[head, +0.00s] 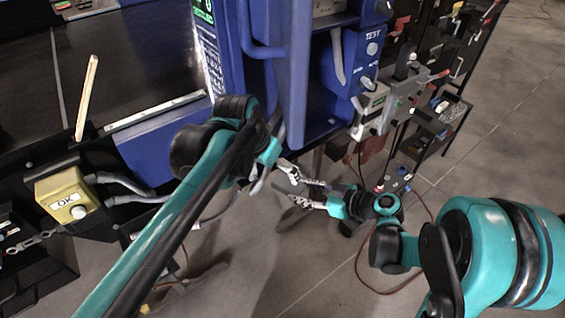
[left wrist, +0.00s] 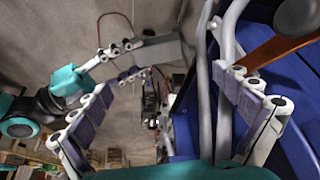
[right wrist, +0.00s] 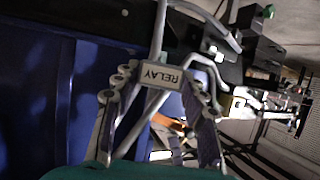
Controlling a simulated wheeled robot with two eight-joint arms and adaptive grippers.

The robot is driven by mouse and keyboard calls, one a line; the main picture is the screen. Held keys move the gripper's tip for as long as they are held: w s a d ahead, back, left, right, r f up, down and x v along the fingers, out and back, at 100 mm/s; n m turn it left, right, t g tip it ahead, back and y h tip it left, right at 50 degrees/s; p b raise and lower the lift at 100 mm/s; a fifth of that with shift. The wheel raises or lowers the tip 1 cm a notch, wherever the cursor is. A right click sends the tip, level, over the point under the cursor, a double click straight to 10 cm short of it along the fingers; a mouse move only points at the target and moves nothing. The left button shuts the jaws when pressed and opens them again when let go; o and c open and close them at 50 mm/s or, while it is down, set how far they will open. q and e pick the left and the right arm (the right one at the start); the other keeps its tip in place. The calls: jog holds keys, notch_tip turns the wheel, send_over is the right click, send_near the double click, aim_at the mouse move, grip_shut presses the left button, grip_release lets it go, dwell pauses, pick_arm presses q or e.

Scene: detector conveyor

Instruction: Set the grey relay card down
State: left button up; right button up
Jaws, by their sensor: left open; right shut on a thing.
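The grey relay card shows in the right wrist view as a pale label reading RELAY (right wrist: 161,76), between the fingertips of my right gripper (right wrist: 160,90). In the left wrist view the card (left wrist: 160,48) is a grey block at the tip of my right gripper (left wrist: 124,60). In the head view my right gripper (head: 290,184) is low, in front of the blue machine; the card is hard to make out there. My left gripper (left wrist: 170,90) is open and empty, close to the right one, beside the machine's pipes.
The blue machine (head: 295,75) with a TEST panel (head: 370,45) stands at centre. A dark conveyor (head: 120,60) bearing a wooden stick (head: 87,95) lies at left, above a yellow OK button box (head: 63,195). A dark shelf (head: 430,130) stands at right. Floor is open at lower right, with a red cable.

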aim_at(289, 186)
pick_arm(q)
jog(key=shift+m, duration=0.4)
jog(key=x, duration=0.4)
jog(key=d+x, duration=0.1)
jog(key=x, duration=0.3)
jog(key=d+x, duration=0.1)
jog(key=x, duration=0.3)
jog(key=shift+w+d, duration=0.2)
jog(key=shift+w, duration=0.2)
jog(key=c, duration=1.1)
jog(key=shift+d, duration=0.1)
jog(key=shift+c, duration=0.2)
pick_arm(e)
jog(key=o, duration=1.3)
